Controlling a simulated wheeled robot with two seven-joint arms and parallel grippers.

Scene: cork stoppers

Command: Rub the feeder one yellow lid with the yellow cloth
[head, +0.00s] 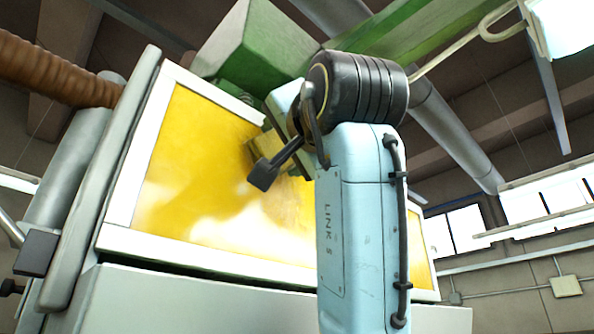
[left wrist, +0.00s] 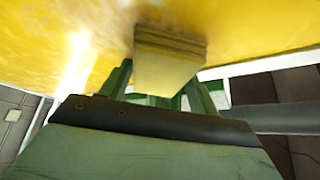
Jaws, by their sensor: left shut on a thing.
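The yellow lid (head: 205,170) is a large glossy panel in a white frame, tilted above me; it also fills the top of the left wrist view (left wrist: 240,25). White hazy streaks or glare show on its lower part. My left gripper (head: 272,150) is at the lid's middle, partly hidden by my arm. It is shut on the folded yellow cloth (left wrist: 165,62), which also shows beside the gripper in the head view (head: 262,148). The cloth's far edge is at the lid and seems to touch it. My right gripper is not in view.
The lid's white frame (head: 125,240) sits on a pale machine body (head: 200,300). A green housing (head: 260,45) stands above the lid. A brown corrugated hose (head: 60,78) and grey pipes are at the left. Windows (head: 550,205) are at the far right.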

